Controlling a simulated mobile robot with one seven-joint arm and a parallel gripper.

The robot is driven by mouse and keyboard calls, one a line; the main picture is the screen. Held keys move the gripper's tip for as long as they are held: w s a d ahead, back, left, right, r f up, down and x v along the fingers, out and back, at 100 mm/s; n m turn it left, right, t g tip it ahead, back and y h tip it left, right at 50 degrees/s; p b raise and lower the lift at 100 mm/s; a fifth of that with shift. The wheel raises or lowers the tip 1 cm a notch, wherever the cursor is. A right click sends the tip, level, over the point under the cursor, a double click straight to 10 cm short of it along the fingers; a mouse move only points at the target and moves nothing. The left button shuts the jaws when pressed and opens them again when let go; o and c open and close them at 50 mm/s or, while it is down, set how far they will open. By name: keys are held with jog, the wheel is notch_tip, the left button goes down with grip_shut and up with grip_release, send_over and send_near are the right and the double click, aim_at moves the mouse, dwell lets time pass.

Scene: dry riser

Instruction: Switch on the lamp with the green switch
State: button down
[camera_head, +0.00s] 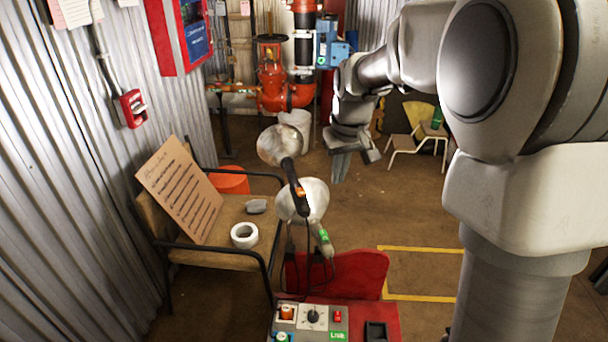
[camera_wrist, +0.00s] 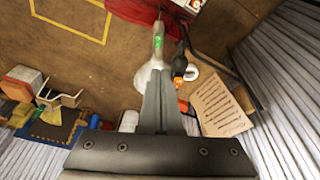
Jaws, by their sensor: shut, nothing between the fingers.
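The lamp with the green switch has a pale, rounded shade (camera_head: 316,198) and a light stem. Its green switch (camera_head: 323,236) is on the stem below the shade. A black-stemmed lamp with an orange switch (camera_head: 300,191) stands close beside it and partly overlaps it. In the wrist view the green switch (camera_wrist: 158,42) shows beyond the pale shade (camera_wrist: 147,78), with the orange switch (camera_wrist: 178,81) to its right. My gripper (camera_head: 341,176) is shut and empty, behind the lamps in the head view. Its fingers (camera_wrist: 158,76) overlap the shade in the wrist view. I cannot tell whether either lamp is lit.
A control panel (camera_head: 312,317) with knobs sits on a red stand (camera_head: 345,276) in front. A chair (camera_head: 228,258) holds a cardboard sign (camera_head: 181,190) and a tape roll (camera_head: 244,235). Red pipes (camera_head: 272,80) stand at the back.

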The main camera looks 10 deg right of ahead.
jog(key=b, duration=0.4)
send_over(323, 232)
jog(key=s, duration=0.3)
notch_tip(323, 232, down, 12)
jog(key=shift+d+g, duration=0.35)
jog(key=shift+g, duration=0.05)
jog(key=shift+s, duration=0.15)
jog(key=w+f+b, duration=0.1)
jog(key=f, duration=0.3)
jog(key=f+b, duration=0.1)
jog(key=f, duration=0.4)
jog(key=w+f+b, duration=0.1)
jog(key=f+b, duration=0.1)
jog(key=f, duration=0.2)
jog(key=shift+w+a+f, duration=0.25)
jog(key=shift+w+f, duration=0.05)
